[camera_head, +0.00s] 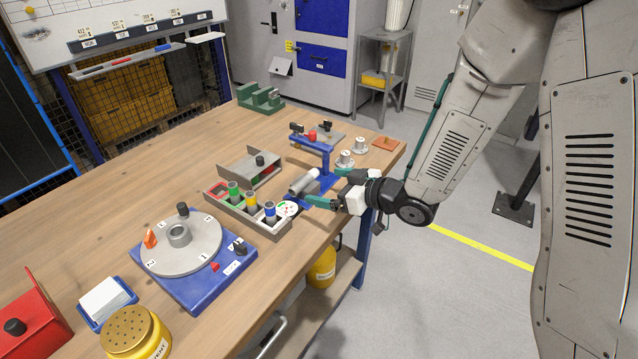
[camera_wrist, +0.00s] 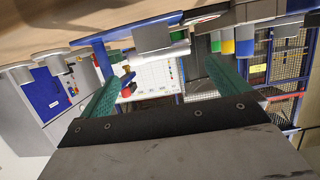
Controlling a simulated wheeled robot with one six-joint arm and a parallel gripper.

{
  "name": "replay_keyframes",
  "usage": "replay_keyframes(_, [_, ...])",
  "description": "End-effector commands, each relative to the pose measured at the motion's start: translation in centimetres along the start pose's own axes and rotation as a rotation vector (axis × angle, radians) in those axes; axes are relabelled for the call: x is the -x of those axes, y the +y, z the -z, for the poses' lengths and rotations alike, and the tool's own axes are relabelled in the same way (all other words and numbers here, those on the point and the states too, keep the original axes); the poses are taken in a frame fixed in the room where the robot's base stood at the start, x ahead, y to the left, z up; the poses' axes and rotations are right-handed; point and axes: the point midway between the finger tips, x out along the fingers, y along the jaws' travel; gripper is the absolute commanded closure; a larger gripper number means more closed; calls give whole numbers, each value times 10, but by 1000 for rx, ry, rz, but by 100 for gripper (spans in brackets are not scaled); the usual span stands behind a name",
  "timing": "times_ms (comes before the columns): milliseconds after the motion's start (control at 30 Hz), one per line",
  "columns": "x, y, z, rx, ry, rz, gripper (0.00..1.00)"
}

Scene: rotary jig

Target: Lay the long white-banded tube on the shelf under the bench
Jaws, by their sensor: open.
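In the wrist view a pale cylinder (camera_wrist: 152,37), which seems to be this tube, shows beyond and between the fingers. My gripper (camera_head: 329,187) is open, its green fingers pointing left towards the tube from over the bench edge. I see no contact, but the small gap is hard to judge. The fingers also show in the wrist view (camera_wrist: 166,60), with nothing held. The lower shelf (camera_head: 338,290) under the bench is partly hidden by the bench top.
A yellow bottle (camera_head: 322,266) stands on the lower shelf. The blue stand (camera_head: 325,160) and white-topped fittings (camera_head: 345,158) are close to my gripper. A rack with green, yellow and blue tubes (camera_head: 249,214) and a blue-based rotary jig (camera_head: 205,285) stand nearer.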

Motion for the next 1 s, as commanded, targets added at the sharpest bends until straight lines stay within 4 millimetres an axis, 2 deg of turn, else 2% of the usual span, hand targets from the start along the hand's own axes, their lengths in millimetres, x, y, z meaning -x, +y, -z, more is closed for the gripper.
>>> replay_keyframes(100, [8, 0, 0, 0, 0, 1, 0])
replay_keyframes(333, [11, 3, 2, 6, -11, -13, 0])
replay_keyframes(467, [24, 24, 12, 33, -87, -111, 0])
replay_keyframes(533, [41, 42, 22, 47, -166, -207, 0])
replay_keyframes(633, [79, 68, 36, 37, -298, -366, 0])
replay_keyframes(767, [142, 83, 50, -36, -472, -550, 0])
replay_keyframes(867, [194, 77, 57, -130, -597, -656, 0])
replay_keyframes(967, [245, 56, 62, -249, -712, -728, 0])
replay_keyframes(1000, [264, 43, 63, -303, -757, -744, 0])
